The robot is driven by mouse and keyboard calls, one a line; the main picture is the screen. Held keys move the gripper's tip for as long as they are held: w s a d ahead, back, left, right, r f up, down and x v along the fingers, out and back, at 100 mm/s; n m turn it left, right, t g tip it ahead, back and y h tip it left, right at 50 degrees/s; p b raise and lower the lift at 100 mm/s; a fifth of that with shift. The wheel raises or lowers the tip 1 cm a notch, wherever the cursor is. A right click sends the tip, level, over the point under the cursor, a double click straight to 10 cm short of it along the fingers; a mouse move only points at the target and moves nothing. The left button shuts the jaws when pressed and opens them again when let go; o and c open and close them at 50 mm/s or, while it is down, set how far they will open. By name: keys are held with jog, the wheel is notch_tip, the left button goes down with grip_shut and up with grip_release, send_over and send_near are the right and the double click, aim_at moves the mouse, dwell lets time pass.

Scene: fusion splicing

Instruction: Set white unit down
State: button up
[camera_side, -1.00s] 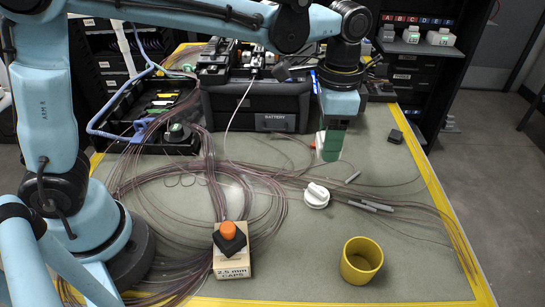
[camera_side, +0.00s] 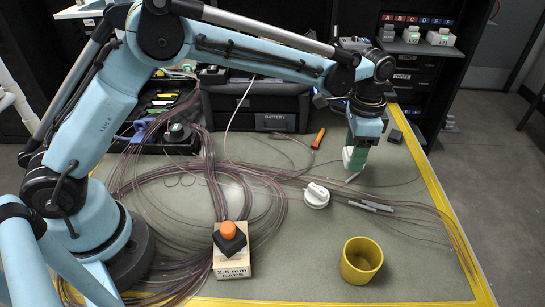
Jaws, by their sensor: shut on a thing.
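My gripper (camera_side: 357,156) hangs low over the right back part of the mat, pointing down. It is shut on the white unit (camera_side: 350,158), a small pale piece that shows at the jaws' lower end beside green parts. The jaws hide much of it. Its lower end is close to the mat, near a short grey sleeve; I cannot tell whether it touches. A separate white round piece (camera_side: 316,195) lies on the mat to the left and nearer the camera.
An orange-handled tool (camera_side: 318,138) lies behind left of the gripper. Grey sleeves (camera_side: 370,206) and loose fibres lie in front. A yellow cup (camera_side: 361,261) and a caps box (camera_side: 232,263) stand nearer. A dark block (camera_side: 395,136) lies to the right. A black case (camera_side: 265,108) stands behind.

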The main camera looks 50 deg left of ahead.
aim_at(347, 174)
jog(key=shift+w+a+f, duration=0.5)
jog(key=shift+w+a, duration=0.05)
jog(key=shift+w, duration=0.05)
jog(key=shift+f, duration=2)
jog(key=shift+f, duration=0.1)
jog(key=o, duration=1)
jog(key=shift+o, duration=0.2)
